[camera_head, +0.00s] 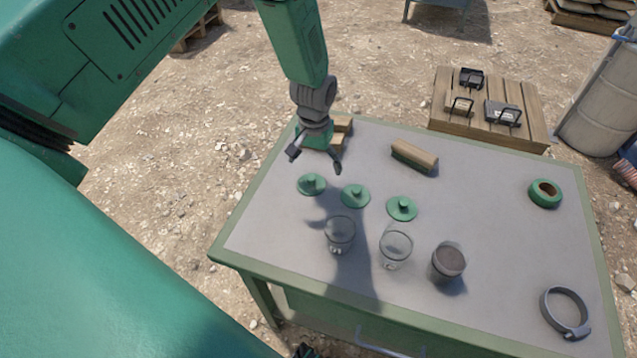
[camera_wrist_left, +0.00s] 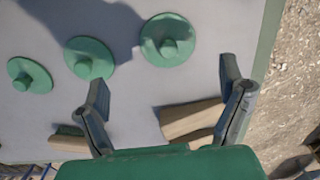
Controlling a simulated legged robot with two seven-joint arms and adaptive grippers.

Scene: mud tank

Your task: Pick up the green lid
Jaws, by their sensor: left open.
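Three round green lids with knobs lie in a row on the table: the left lid (camera_head: 312,184), the middle lid (camera_head: 355,195) and the right lid (camera_head: 401,208). My left gripper (camera_head: 316,160) is open and empty above the table, just behind the left lid. In the left wrist view, my left gripper (camera_wrist_left: 165,75) has its fingers spread. The left lid (camera_wrist_left: 167,40) lies ahead of the gap between them, apart from both fingers. The middle lid (camera_wrist_left: 90,58) and right lid (camera_wrist_left: 30,75) are farther left there.
A wooden block (camera_head: 413,156) lies behind. A green ring (camera_head: 545,193) and a grey clamp (camera_head: 566,312) lie at right. The table's right middle is clear.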

